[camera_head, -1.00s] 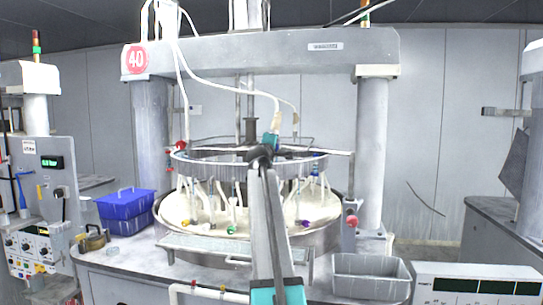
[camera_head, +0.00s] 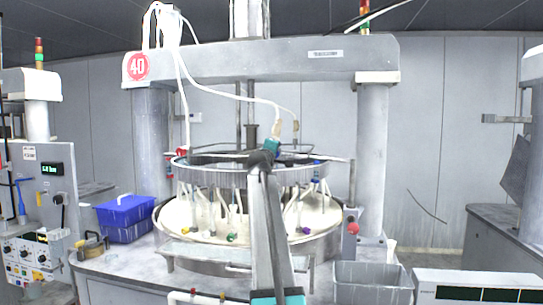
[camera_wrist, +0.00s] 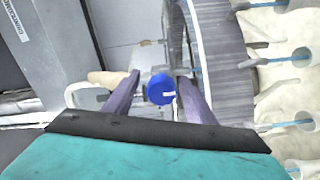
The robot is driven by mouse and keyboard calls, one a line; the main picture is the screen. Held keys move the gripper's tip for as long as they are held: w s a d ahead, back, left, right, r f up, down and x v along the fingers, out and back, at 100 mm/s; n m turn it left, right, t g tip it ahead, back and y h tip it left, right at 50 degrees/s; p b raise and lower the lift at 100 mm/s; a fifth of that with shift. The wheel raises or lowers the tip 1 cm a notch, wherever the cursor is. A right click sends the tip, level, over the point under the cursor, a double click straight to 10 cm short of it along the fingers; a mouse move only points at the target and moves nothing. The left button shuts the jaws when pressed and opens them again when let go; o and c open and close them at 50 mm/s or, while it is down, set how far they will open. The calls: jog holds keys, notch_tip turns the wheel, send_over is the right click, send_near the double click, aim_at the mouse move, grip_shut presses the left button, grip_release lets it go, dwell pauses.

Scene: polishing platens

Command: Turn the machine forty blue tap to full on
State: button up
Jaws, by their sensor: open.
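The blue tap (camera_wrist: 160,90) is a round blue knob with a short white mark, seen in the wrist view. A grey fitting runs from it to the left. My gripper (camera_wrist: 158,77) is open, with one purple-grey finger on each side of the knob. I cannot tell whether either finger touches it. In the head view my arm reaches up to machine forty (camera_head: 260,55), which bears a red round 40 sign (camera_head: 137,66). My teal gripper end (camera_head: 271,148) is at the machine's ring there; its fingers and this tap cannot be made out.
The grey ring (camera_wrist: 215,50) is close on the right in the wrist view, with several pale cups beyond it. In the head view, a blue bin (camera_head: 126,220) stands left of the round basin and a grey tray (camera_head: 372,285) lies at front right.

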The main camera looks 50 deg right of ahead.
jog(key=shift+f, duration=0.1)
jog(key=shift+v, duration=0.85)
jog(key=b+v, duration=0.2)
jog(key=v, duration=1)
